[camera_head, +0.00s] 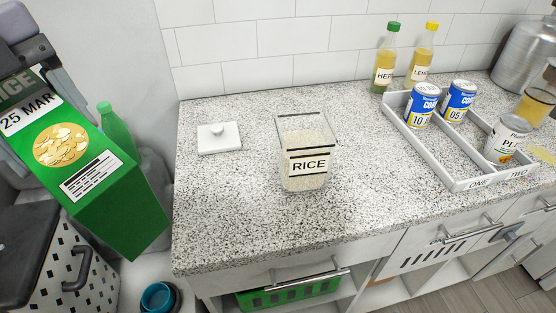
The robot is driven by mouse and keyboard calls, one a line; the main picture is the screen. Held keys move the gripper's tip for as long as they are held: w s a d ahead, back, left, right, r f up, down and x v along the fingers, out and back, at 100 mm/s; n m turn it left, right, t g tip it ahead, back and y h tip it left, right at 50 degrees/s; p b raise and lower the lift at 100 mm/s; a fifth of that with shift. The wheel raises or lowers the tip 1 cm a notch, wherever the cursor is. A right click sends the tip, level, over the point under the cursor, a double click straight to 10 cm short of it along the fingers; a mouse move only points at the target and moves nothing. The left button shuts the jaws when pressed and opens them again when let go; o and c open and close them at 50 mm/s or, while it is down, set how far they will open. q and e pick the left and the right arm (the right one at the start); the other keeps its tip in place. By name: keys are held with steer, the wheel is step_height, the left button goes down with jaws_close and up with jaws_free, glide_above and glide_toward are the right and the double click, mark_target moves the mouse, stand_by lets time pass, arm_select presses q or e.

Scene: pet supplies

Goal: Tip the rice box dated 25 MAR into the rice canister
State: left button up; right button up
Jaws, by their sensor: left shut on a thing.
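The green rice box (108,197) reads "25 MAR" and carries a gold picture. It is held at the left of the head view, beside the counter, and appears slanted. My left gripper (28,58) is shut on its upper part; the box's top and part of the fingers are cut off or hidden. The clear rice canister (306,178), labelled RICE, stands upright and open on the speckled counter, with pale rice inside. The box is apart from it, to its left. A white square lid with a knob (219,139) lies left of the canister. My right gripper is not in view.
A white tray (456,184) with several cans is at the right. Two bottles (386,60) (421,54) stand behind it. A green bottle (118,130) and a dotted basket (75,283) are at the left. The counter around the canister is clear.

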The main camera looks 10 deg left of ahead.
mark_target(33, 101)
arm_select(q)
steer(key=t+b, duration=0.1)
steer(key=b, duration=0.1)
steer(key=r+t+y+b, duration=0.1)
steer(key=t+b, duration=0.1)
steer(key=b, duration=0.1)
steer(key=shift+t, duration=0.3)
steer(key=shift+r+t+b, duration=0.25)
steer(key=shift+t+b, duration=0.45)
steer(key=shift+b, duration=0.4)
steer(key=shift+r+m+t+y+b, duration=0.3)
steer(key=shift+t+b, duration=0.3)
steer(key=shift+b, duration=0.5)
steer(key=shift+r+t+b, duration=0.45)
steer(key=shift+t+b, duration=0.35)
steer(key=shift+b, duration=0.4)
steer(key=shift+r+y, duration=0.3)
steer(key=shift+f, duration=0.1)
